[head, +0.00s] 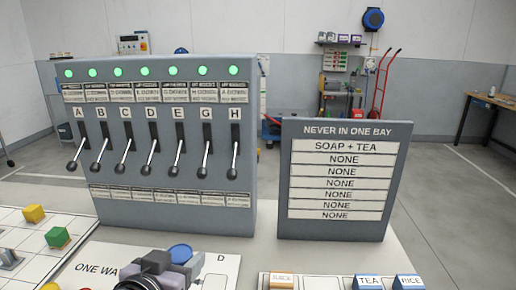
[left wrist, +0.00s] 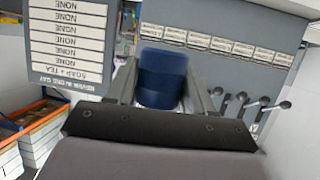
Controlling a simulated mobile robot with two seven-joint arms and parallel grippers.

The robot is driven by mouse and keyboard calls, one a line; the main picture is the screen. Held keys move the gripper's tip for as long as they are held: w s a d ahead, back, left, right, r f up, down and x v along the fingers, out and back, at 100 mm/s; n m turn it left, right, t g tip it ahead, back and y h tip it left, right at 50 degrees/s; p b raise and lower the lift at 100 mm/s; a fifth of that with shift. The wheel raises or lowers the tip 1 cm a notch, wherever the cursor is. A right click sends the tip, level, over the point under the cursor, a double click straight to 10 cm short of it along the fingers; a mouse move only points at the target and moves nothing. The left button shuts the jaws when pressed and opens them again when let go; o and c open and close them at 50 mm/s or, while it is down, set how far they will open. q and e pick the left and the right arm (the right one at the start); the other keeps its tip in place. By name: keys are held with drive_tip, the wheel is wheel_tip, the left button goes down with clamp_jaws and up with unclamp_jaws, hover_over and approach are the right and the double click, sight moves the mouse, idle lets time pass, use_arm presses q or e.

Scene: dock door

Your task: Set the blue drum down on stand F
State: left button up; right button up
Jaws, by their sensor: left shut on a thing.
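The blue drum (head: 180,252) shows at the bottom of the head view, its round top just past my left gripper (head: 184,268). In the left wrist view the blue drum (left wrist: 162,78) sits between the two fingers, which are shut on it. It is held in front of the grey lever panel. I cannot tell how high it is above the board. No stand marked F can be made out; a letter D shows on the pale board (head: 222,259) right of the gripper. My right gripper is not in view.
A grey panel (head: 170,178) with a row of levers and green lamps stands behind the drum. Right of it stands a sign board (head: 342,228) reading "SOAP + TEA". Yellow (head: 34,213) and green (head: 57,237) blocks lie at left; TEA (head: 368,282) and RICE (head: 408,282) blocks at lower right.

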use_arm(q)
drive_tip(key=s+a+f+n+y, duration=0.1)
drive_tip(key=s+a+f+y, duration=0.1)
drive_tip(key=s+a+f, duration=0.2)
drive_tip(key=shift+a+f+n, duration=0.3)
drive_tip(key=shift+a+f, duration=0.15)
drive_tip(key=shift+a, duration=0.55)
